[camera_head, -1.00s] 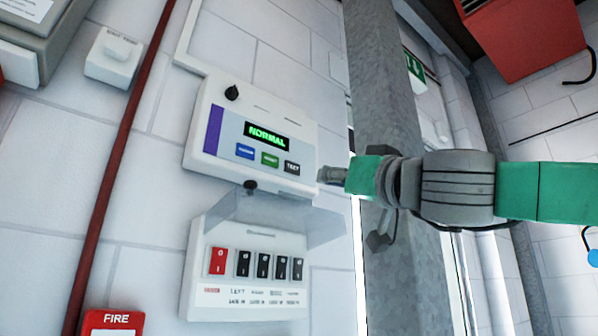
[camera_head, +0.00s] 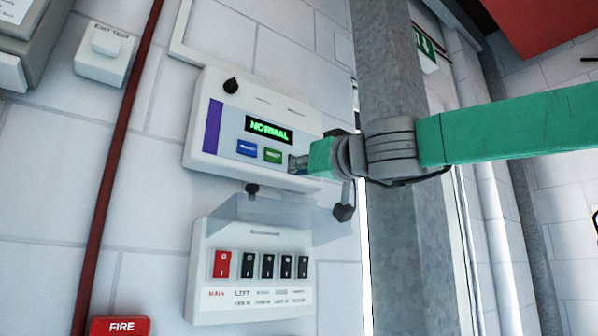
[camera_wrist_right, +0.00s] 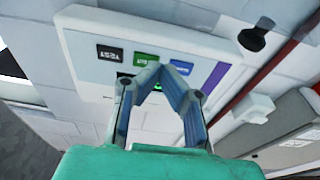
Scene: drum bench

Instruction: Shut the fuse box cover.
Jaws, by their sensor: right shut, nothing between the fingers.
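The fuse box (camera_head: 212,282) is on the white wall, with one red switch (camera_head: 222,264) and several black switches (camera_head: 268,266) in a row. Its clear cover (camera_head: 290,214) is raised, sticking out from the top edge above the switches. A dark knob (camera_head: 252,190) is at the cover's upper left. My right gripper (camera_head: 297,163) is shut and empty, above the cover and in front of the panel's lower right, hiding the black button there. In the right wrist view its fingertips (camera_wrist_right: 158,77) meet before the panel. My left gripper is not in view.
The panel (camera_head: 203,155) above the fuse box reads NORMAL and has blue and green buttons. A grey steel column (camera_head: 385,90) stands right of the boxes, behind my right arm. A red pipe (camera_head: 118,150) runs down the wall at left. A red FIRE box (camera_head: 120,327) is lower left.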

